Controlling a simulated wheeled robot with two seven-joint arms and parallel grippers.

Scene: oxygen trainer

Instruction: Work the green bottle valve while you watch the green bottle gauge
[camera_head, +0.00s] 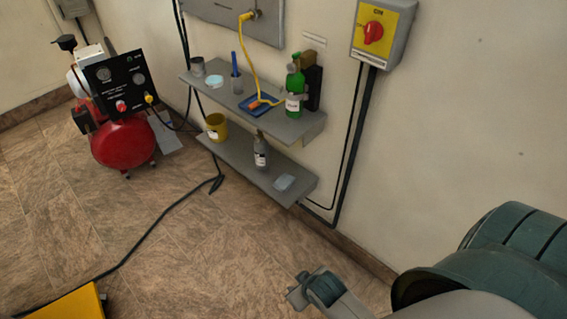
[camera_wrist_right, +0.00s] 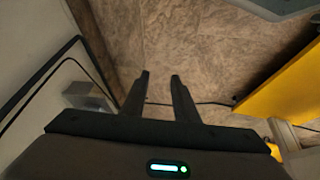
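The green bottle (camera_head: 293,82) stands upright on the upper wall shelf, near its right end, against a dark bracket (camera_head: 313,80). It has a white label. Its valve sits at the top of the bottle, too small to read its setting. I cannot make out a gauge on the bottle. My right gripper (camera_head: 300,290) is low at the bottom of the head view, well below and apart from the bottle. In the right wrist view its two dark fingers (camera_wrist_right: 160,82) are apart, with only floor between them. My left gripper is not in view.
The upper shelf (camera_head: 220,97) also holds a cup, a blue tray and a yellow hose. The lower shelf (camera_head: 240,160) holds a yellow cup and a grey bottle. A red compressor (camera_head: 125,145) stands left. A switch box (camera_head: 383,30) hangs right. Cables cross the floor.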

